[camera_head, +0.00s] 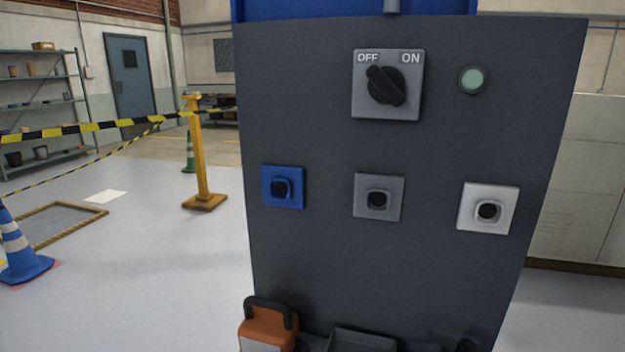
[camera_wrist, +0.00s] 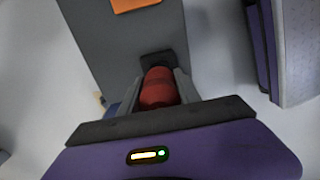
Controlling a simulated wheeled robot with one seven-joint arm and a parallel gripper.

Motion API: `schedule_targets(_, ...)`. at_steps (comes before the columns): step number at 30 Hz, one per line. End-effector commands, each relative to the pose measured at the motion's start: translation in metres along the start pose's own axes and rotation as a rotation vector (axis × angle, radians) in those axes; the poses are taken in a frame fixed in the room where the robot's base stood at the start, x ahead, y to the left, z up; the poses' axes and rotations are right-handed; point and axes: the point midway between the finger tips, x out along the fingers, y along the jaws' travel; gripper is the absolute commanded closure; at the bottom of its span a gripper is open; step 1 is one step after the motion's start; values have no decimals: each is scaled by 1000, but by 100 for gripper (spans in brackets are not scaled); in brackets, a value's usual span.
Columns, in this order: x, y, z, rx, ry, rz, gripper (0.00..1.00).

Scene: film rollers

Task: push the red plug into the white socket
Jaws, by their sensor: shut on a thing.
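The white socket (camera_head: 505,197) is a square plate with a dark round opening, at the right of the row on the grey panel. Its opening looks empty. The red plug (camera_wrist: 158,86) shows in the wrist view, held between the two fingers of my gripper (camera_wrist: 157,93). The gripper is shut on it, and the plug's far end points away from the wrist. My gripper and the plug are not seen in the head view, so their distance from the white socket cannot be told.
A blue socket (camera_head: 295,176) and a grey socket (camera_head: 364,187) sit left of the white one. A rotary switch (camera_head: 386,86) and a pale green lamp (camera_head: 472,80) are above. An orange object with a dark handle (camera_head: 262,333) stands at the panel's foot.

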Motion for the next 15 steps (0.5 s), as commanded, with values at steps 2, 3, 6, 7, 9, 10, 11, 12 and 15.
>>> schedule_targets(2, -5, 0, 0, 0, 0, 0, 100)
schedule_targets(3, -6, 0, 0, 0, 0, 0, 100)
schedule_targets(6, -10, 0, 0, 0, 0, 0, 100)
schedule_targets(7, -11, 0, 0, 0, 0, 0, 100)
schedule_targets(9, -14, 0, 0, 0, 0, 0, 100)
schedule_targets(10, -15, 0, 0, 0, 0, 0, 100)
schedule_targets(11, -16, 0, 0, 0, 0, 0, 100)
schedule_targets(12, -17, 0, 0, 0, 0, 0, 100)
schedule_targets(15, -21, 0, 0, 0, 0, 0, 100)
